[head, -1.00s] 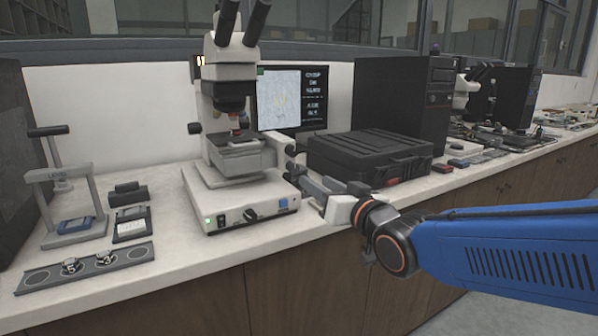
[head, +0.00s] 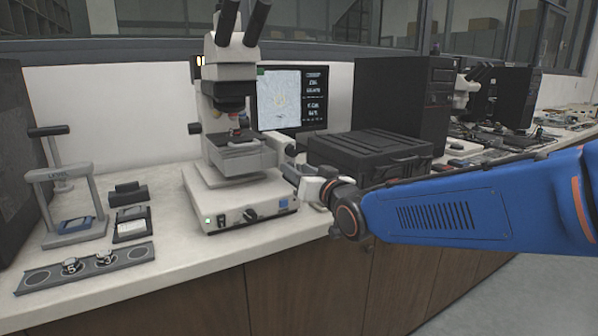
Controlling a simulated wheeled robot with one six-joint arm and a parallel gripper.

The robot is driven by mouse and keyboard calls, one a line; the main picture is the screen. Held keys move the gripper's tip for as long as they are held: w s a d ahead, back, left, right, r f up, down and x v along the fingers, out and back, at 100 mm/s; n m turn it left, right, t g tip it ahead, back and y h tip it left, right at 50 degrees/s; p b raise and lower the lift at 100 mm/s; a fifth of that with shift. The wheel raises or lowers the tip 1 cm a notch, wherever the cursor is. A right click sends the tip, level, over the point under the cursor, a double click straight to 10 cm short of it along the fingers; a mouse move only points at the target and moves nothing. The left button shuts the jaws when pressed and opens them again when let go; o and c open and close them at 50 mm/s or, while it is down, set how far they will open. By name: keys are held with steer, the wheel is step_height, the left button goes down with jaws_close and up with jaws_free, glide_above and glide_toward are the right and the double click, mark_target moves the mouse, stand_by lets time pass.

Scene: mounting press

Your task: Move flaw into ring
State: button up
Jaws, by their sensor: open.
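The microscope (head: 235,185) stands on the bench at centre left, with a small sample on its stage (head: 240,143).
A black case (head: 368,155) lies just right of my gripper, with a black computer tower (head: 403,95) behind it. At left are a grey strip (head: 40,280) with two round metal pieces and a grey press frame (head: 90,205).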

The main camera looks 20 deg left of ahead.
steer(key=shift+c, duration=0.6)
jaws_close()
steer(key=shift+m, duration=2.8)
steer(key=shift+o, duration=0.6)
jaws_free()
steer(key=shift+d, duration=0.15)
steer(key=v, duration=1.7)
